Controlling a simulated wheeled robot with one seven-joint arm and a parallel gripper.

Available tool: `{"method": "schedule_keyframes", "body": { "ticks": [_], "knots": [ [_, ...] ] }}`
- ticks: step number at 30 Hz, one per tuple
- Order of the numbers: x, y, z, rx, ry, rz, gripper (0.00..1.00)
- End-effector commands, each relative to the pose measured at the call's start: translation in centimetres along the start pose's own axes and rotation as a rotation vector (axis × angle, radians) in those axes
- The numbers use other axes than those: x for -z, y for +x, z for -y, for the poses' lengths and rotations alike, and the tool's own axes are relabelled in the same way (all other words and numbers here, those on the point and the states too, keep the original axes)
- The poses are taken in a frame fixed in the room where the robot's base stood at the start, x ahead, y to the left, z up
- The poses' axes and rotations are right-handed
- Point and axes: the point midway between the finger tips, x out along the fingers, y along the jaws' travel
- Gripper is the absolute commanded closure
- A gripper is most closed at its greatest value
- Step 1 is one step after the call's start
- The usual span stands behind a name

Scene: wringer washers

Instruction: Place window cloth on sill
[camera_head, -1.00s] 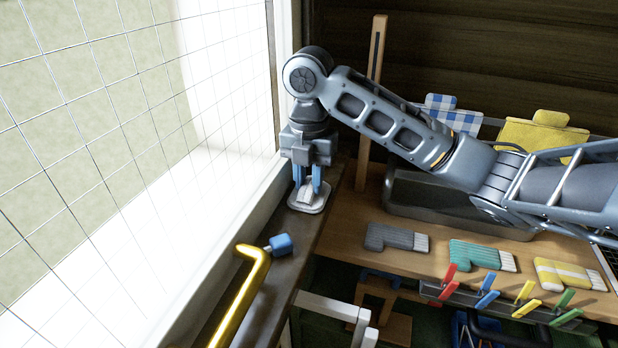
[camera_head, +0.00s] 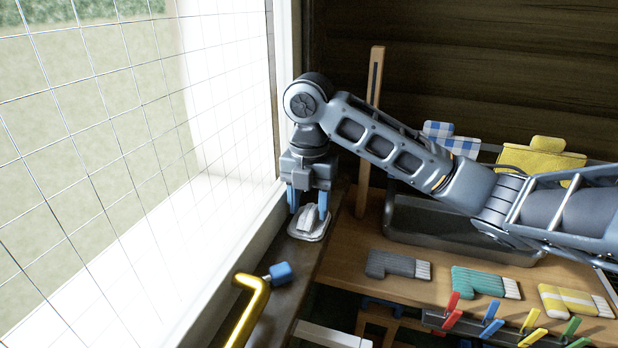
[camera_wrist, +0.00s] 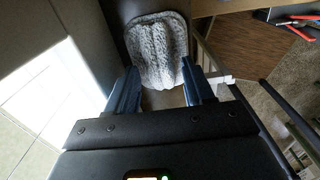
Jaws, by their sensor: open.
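The window cloth (camera_head: 309,225) is a light grey, folded piece lying on the dark window sill (camera_head: 300,262). In the wrist view the cloth (camera_wrist: 158,50) looks woven and rounded, and it lies flat beyond the fingertips. My gripper (camera_head: 308,212) points down just above the cloth with its blue fingers apart. In the wrist view the gripper (camera_wrist: 160,88) is open, with a finger on each side and nothing clasped between them. The cloth's near part is partly hidden by the gripper.
The gridded window is at left. Coloured clips line the bench's front.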

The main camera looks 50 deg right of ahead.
Motion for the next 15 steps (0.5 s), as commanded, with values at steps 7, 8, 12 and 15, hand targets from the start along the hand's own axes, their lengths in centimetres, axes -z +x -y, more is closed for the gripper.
{"method": "schedule_keyframes", "body": {
  "ticks": [7,8,12,15],
  "knots": [
    [-0.1,-4.6,0.0,0.000,-0.001,0.007,0.48],
    [-0.1,-5.2,0.0,0.000,-0.002,0.007,0.48],
    [-0.1,-7.8,0.0,-0.001,-0.001,0.006,0.48],
    [-0.1,-9.3,0.0,0.000,-0.001,0.005,0.48]
  ]
}}
